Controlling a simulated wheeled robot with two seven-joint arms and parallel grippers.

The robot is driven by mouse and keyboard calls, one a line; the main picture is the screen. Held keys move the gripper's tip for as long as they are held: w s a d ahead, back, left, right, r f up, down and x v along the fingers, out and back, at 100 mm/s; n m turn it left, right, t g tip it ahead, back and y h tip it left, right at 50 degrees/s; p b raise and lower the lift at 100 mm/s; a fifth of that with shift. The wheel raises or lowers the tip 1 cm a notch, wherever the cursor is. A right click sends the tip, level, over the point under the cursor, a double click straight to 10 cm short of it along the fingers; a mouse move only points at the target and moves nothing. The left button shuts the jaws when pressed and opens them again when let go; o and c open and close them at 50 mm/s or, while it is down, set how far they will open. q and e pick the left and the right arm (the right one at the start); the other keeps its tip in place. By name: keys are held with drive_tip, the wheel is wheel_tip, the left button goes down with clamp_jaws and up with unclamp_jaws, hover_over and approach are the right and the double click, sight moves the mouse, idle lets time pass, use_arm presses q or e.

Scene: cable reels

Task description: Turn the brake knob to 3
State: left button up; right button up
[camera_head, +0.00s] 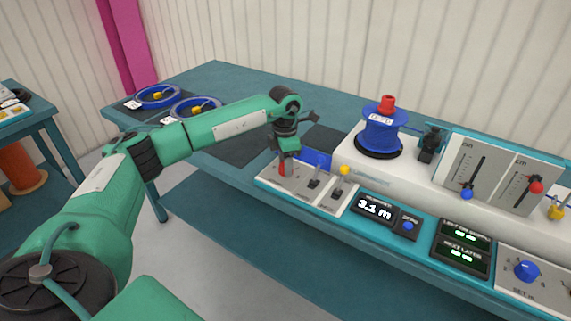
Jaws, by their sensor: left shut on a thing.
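My left gripper (287,152) reaches down over the left end of a grey control panel (302,190). It is shut on a red knob (283,168), whose red part shows just below the fingers. I take this for the brake knob, but no label or number on it can be read. The gripper hides most of it, so its setting cannot be told. My right gripper is not in view.
A blue reel (380,130) stands behind. A display (374,208) reads 3.1 m. A blue dial (526,270) is far right. Blue cable coils (195,109) lie left.

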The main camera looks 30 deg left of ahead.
use_arm(q)
drive_tip(key=shift+m, duration=1.1)
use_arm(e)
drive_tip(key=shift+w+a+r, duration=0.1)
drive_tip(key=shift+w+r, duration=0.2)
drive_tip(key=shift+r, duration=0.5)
use_arm(q)
drive_tip(key=shift+r, duration=0.1)
drive_tip(key=o, duration=1)
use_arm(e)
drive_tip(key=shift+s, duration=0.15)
use_arm(q)
wheel_tip(320, 180, up, 14)
drive_tip(key=shift+w+a+b, duration=0.15)
drive_tip(key=shift+w+b, duration=0.05)
drive_tip(key=shift+b, duration=0.15)
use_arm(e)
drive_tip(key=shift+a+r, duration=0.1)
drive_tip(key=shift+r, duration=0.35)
